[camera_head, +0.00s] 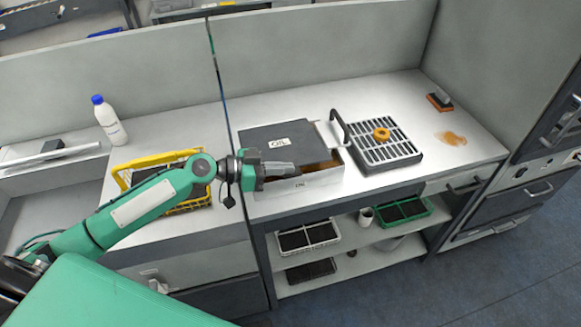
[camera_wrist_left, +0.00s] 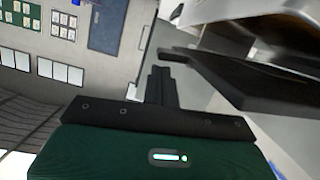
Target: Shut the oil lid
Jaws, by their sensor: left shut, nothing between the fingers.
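The oil lid (camera_head: 260,133) is a dark grey panel with a white "OIL" label. It covers the back left of a white box (camera_head: 318,180), and a brown interior (camera_head: 325,166) shows at the box's right and front. My left gripper (camera_head: 292,168) is shut and empty at the lid's front edge, above the box's front part. I cannot tell whether it touches the lid. In the left wrist view its fingers (camera_wrist_left: 162,85) are together, beside a dark slab (camera_wrist_left: 245,78) that looks like the lid. My right gripper is not in view.
A black handle (camera_head: 340,128) stands up at the box's right, next to a grate with an orange ring (camera_head: 381,134). A yellow basket (camera_head: 125,172) is left, behind my left arm. A white bottle (camera_head: 110,122) stands behind it. The right counter holds a brown stain (camera_head: 451,138).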

